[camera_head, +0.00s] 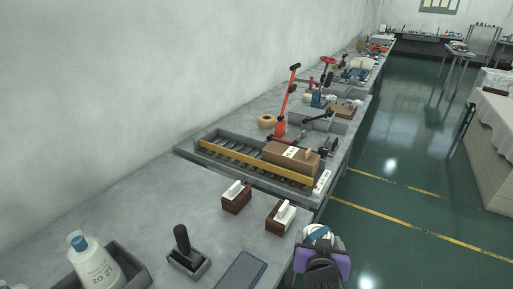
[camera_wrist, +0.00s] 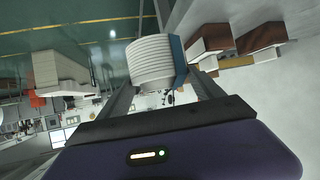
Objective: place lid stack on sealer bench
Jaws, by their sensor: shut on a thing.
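The lid stack (camera_wrist: 152,62) is a white ribbed cylinder with a blue piece along its right side in the wrist view. My gripper (camera_wrist: 162,88) is shut on it, with one finger at each side. In the head view my gripper (camera_head: 318,243) is at the bottom, off the front edge of the grey bench (camera_head: 150,200), and the white lid stack (camera_head: 316,232) shows only in part at its tip. The stack appears held clear of the bench top. I cannot tell which stretch of bench is the sealer bench.
Two brown blocks with white tops (camera_head: 236,197) (camera_head: 281,214) stand near the bench edge. Beyond them are a roller conveyor (camera_head: 240,160) with a yellow rail and a brown box (camera_head: 290,158). A white bottle (camera_head: 97,264), a black-handled tool (camera_head: 184,245) and a flat panel (camera_head: 240,271) are nearer. Green floor (camera_head: 380,220) lies open to the right.

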